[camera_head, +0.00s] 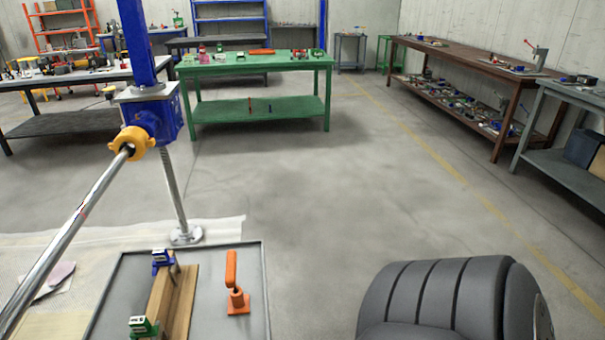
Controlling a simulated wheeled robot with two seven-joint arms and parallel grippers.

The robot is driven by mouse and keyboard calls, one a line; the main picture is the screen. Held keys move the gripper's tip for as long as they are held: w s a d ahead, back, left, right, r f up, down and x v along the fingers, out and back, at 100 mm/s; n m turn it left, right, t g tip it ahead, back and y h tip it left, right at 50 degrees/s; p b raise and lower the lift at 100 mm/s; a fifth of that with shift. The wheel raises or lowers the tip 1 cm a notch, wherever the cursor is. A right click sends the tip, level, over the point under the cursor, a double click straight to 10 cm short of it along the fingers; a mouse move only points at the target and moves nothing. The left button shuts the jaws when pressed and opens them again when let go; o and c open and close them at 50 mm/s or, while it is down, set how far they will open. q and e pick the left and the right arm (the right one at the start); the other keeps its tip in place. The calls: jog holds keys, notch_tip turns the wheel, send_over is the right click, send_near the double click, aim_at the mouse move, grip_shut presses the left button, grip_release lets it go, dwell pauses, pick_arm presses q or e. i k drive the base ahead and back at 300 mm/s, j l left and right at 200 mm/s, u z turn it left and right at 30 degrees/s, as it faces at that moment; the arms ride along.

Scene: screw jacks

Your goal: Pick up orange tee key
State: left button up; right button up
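An orange piece (231,268) with a long rounded bar stands at the right side of a grey tray (251,258) in the lower left of the head view. Below the bar is an orange block-like base (238,302), with a small dark part between them. I cannot tell for sure whether the bar is the tee key or whether the two are joined. Neither gripper shows in this view.
A wooden piece (180,305) stands in the tray with a blue jack (162,260) and a green jack (143,326). A blue post with yellow collar (132,142) and long metal bar (70,232) rises behind. A ribbed dark form (440,298) fills the lower right.

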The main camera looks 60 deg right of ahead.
aim_at(231, 266)
jog(key=z, duration=1.2)
